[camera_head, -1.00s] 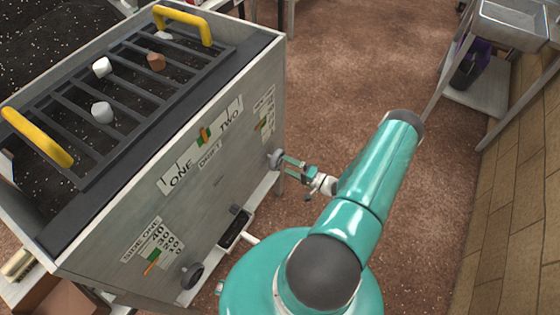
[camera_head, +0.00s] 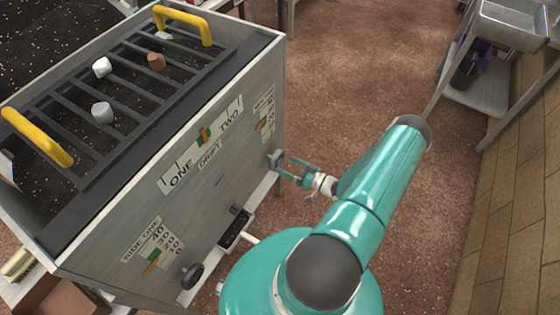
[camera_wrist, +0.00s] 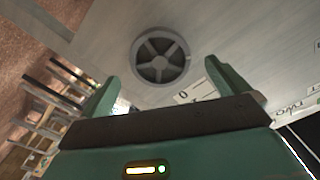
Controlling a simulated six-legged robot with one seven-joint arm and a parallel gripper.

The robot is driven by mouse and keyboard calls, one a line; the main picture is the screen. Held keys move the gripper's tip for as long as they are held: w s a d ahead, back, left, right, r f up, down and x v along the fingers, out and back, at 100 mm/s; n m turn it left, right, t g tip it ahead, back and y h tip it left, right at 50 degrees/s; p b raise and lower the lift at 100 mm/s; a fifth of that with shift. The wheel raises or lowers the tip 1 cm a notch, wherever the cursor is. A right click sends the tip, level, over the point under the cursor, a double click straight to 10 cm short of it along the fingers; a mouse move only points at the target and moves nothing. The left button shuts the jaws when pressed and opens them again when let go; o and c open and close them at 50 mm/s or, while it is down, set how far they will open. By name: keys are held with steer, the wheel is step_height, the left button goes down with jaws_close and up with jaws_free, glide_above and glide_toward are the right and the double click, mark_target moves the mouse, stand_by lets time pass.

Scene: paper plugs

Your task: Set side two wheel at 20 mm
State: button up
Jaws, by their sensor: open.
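The side two wheel (camera_head: 276,159) is a dark round knob on the right end of the grey machine's front panel. In the wrist view the wheel (camera_wrist: 160,55) shows spokes and sits just beyond and between my fingertips. My gripper (camera_head: 287,167) is open, its fingers pointing at the wheel; it also shows in the wrist view (camera_wrist: 160,85). I see no contact with the wheel. The side two scale (camera_head: 264,118) is above the wheel, with a green mark and an orange mark; its numbers are too small to read.
The side one wheel (camera_head: 192,275) and side one scale (camera_head: 152,245) are at the panel's lower left. A drift scale (camera_head: 203,143) is between. A grate with yellow handles (camera_head: 183,22) tops the machine. A metal sink table (camera_head: 515,25) stands at right. The brown floor is clear between.

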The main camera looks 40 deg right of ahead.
mark_target(279, 161)
steer(key=shift+w, duration=0.1)
steer(key=shift+x, duration=1.85)
steer(key=shift+c, duration=0.2)
steer(key=c, duration=1)
steer(key=shift+o, duration=0.2)
